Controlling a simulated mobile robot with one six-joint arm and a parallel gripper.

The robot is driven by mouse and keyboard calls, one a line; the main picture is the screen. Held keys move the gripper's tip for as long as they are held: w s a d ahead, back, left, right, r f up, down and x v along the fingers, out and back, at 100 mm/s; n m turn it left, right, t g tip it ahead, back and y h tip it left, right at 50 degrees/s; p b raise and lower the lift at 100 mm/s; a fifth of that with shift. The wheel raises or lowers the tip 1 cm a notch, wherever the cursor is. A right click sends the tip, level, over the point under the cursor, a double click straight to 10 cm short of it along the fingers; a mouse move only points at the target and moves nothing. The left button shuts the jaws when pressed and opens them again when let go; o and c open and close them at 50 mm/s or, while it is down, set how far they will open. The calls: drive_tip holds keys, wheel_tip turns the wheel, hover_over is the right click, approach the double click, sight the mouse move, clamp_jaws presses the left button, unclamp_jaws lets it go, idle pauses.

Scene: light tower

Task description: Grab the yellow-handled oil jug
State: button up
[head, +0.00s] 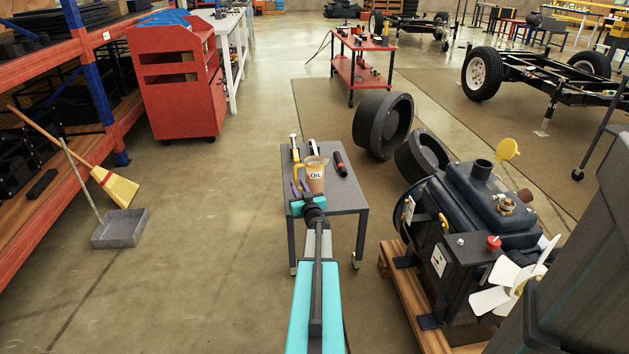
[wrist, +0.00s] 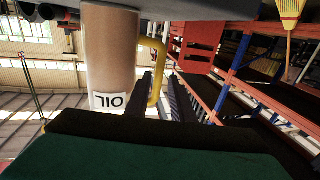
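The oil jug (head: 315,178) is a clear cup of brown liquid with a white OIL label and a yellow handle (head: 298,173). It stands upright on a small grey table, its handle to the left. My gripper (head: 300,187) is at the table's near left edge, its two fingers apart and pointing at the handle. In the wrist view the jug (wrist: 110,52) appears upside down, with the handle (wrist: 159,60) at the fingers (wrist: 168,85). One finger overlaps the handle in the picture; I cannot tell whether they touch.
The grey table (head: 345,196) also holds a red-and-black tool (head: 340,163) and white-and-dark items (head: 295,148) behind the jug. The floor left of the table is clear up to a broom and dustpan (head: 120,228).

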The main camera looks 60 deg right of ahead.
sight(296, 181)
drive_tip(key=shift+f+b+x, duration=0.15)
drive_tip(key=shift+b+x, duration=0.25)
drive_tip(key=shift+x, duration=0.65)
drive_tip(key=shift+f+b+x, duration=0.2)
drive_tip(key=shift+b+x, duration=0.2)
drive_tip(key=shift+x, duration=0.65)
drive_tip(key=shift+w+d+r, duration=0.1)
drive_tip(key=shift+w+d, duration=0.2)
drive_tip(key=shift+d, duration=0.05)
clamp_jaws()
idle(0.3)
